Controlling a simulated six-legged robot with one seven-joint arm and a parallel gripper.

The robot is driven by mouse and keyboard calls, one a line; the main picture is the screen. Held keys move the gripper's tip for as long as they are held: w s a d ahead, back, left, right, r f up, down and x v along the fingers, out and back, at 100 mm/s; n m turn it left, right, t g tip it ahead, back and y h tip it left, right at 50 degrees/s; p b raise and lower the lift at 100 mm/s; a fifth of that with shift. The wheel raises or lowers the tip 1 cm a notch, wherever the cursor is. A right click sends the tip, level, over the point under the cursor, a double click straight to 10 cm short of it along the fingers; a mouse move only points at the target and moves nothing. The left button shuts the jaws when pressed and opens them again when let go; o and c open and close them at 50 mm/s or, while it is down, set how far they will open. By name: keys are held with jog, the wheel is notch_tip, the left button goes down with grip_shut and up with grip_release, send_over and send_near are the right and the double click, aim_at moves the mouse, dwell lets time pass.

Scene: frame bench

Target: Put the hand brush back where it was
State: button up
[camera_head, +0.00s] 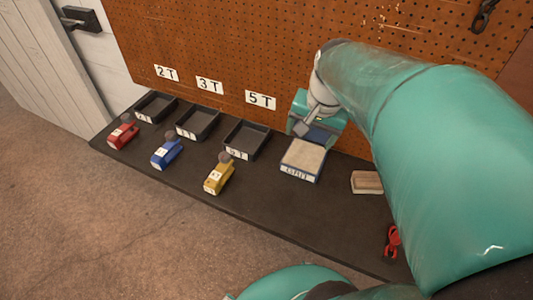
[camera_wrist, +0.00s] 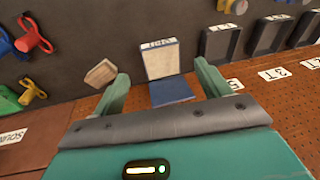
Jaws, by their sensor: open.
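A small pale wooden block (camera_head: 367,182), which may be the hand brush, lies on the dark bench right of a labelled box; no bristles can be made out. It also shows in the wrist view (camera_wrist: 100,73), left of the box. My gripper (camera_head: 318,122) is above the back of the bench, close to the pegboard. A flat blue piece (camera_wrist: 171,91) lies beyond the fingers, against the box.
The box (camera_head: 303,160) has a pale top. Black trays (camera_head: 247,140) stand left of it below the 2T, 3T and 5T labels. Red, blue and yellow blocks (camera_head: 219,176) sit before the trays. A red clamp (camera_head: 392,242) lies at the right. The pegboard (camera_head: 230,60) rises behind.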

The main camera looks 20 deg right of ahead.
jog(key=s+a+r+n+t, duration=0.1)
jog(key=s+a+n, duration=0.2)
jog(key=a, duration=0.3)
jog(key=s+a+r+n+t, duration=0.1)
jog(key=s+a+n+t, duration=0.1)
jog(key=a+n, duration=0.3)
jog(key=shift+s+a+r+n, duration=0.4)
jog(key=shift+s+a, duration=0.4)
jog(key=shift+d, duration=0.1)
